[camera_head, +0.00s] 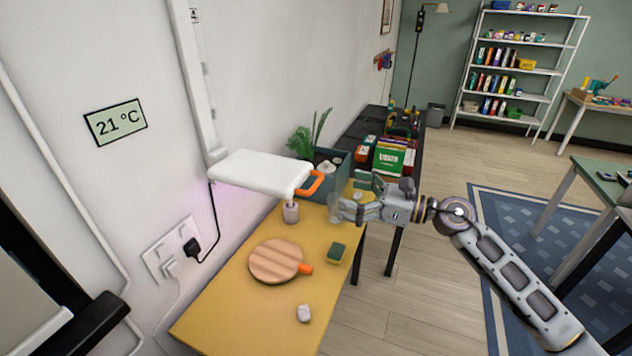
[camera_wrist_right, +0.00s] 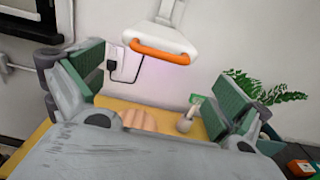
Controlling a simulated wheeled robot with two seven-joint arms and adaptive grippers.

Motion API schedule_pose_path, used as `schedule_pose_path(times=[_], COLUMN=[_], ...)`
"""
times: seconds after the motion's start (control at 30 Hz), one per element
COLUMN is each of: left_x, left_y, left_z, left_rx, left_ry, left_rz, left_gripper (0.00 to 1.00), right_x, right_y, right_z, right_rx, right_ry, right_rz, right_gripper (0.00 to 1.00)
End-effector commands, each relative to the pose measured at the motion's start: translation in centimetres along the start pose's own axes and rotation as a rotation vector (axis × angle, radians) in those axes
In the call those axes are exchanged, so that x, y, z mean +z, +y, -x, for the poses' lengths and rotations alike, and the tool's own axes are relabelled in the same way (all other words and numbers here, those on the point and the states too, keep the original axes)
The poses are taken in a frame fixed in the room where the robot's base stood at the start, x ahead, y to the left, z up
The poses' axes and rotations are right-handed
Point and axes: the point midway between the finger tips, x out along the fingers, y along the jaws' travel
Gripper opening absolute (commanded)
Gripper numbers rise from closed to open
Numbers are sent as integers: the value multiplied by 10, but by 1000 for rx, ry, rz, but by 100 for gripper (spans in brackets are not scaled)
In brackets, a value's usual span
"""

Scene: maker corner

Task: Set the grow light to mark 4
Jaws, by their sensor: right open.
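The grow light (camera_head: 260,172) is a white panel with an orange handle (camera_head: 310,184) at its right end. It hangs over the yellow table from a white vertical rail (camera_head: 196,85) on the wall. A small mark plate (camera_head: 194,16) sits high on the rail, too small to read surely. My right gripper (camera_head: 349,194) is open and empty, a little to the right of the handle and apart from it. In the right wrist view, the handle (camera_wrist_right: 160,52) shows ahead, above the gap between the open fingers (camera_wrist_right: 158,92). My left gripper is not in view.
The yellow table (camera_head: 215,315) holds a round wooden board (camera_head: 275,261), a sponge (camera_head: 337,252), a small pale lump (camera_head: 304,313) and a pinkish cup (camera_head: 290,213). A blue-grey planter (camera_head: 330,180) stands behind. A black cord (camera_head: 213,225) runs to the wall socket.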

Motion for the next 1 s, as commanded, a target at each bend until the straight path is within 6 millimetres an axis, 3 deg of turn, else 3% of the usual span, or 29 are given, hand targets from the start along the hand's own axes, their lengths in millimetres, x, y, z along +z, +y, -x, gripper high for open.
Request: schedule_pose_path(times=[0.23, 0.7, 1.0], left_x=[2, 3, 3], left_y=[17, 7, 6], left_z=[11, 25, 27], left_rx=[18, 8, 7], left_ry=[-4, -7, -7], left_rz=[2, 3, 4], left_gripper=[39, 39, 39], right_x=[3, 2, 1], right_y=[0, 0, 0], right_z=[-29, -75, -86], right_rx=[1, -1, 0], right_ry=[-2, -2, 0], right_rz=[0, -1, 1], right_gripper=[100, 100, 100])
